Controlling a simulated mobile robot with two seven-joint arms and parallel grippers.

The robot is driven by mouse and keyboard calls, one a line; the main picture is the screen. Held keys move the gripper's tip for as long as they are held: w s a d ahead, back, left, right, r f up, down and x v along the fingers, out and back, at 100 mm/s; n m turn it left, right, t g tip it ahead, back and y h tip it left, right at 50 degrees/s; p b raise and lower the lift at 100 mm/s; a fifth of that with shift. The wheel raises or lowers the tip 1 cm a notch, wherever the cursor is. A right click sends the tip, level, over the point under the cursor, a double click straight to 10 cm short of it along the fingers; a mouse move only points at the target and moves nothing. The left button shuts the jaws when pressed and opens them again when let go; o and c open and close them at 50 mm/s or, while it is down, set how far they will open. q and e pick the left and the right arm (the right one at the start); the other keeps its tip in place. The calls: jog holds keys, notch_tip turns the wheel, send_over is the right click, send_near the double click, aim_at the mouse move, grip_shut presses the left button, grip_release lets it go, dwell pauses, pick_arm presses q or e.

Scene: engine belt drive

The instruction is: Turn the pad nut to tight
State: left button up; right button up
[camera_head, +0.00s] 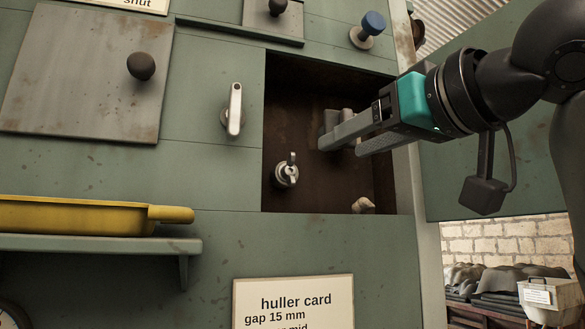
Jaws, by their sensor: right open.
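A small metal wing nut (287,172), which looks like the pad nut, sits low on the left in a dark open recess (318,82) of the green machine. Its wing points upward. My right gripper (341,147) reaches in from the right, with its fingers spread at the recess. It is open, with nothing visible between the fingers, up and to the right of the nut and apart from it. A grey part shows behind the fingers and is partly hidden by them. My left gripper is not in view.
A pale peg (362,205) stands at the recess's lower right. A metal lever handle (234,110) is left of the recess, and a blue knob (372,24) is above it. A yellow tray (75,215) rests on a shelf. A huller card (294,304) is below.

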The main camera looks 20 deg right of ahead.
jog(key=p, duration=0.2)
send_near(292, 171)
jog(key=p+x, duration=0.2)
jog(key=x, duration=0.5)
jog(key=shift+r, duration=0.15)
jog(key=shift+w+a+p, duration=0.1)
jog(key=shift+w+p, duration=0.25)
jog(key=shift+w, duration=0.1)
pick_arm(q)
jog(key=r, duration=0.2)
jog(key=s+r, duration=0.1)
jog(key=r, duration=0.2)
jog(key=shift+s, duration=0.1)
pick_arm(e)
jog(key=shift+c, duration=0.4)
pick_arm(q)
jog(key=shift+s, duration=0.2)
pick_arm(e)
grip_shut()
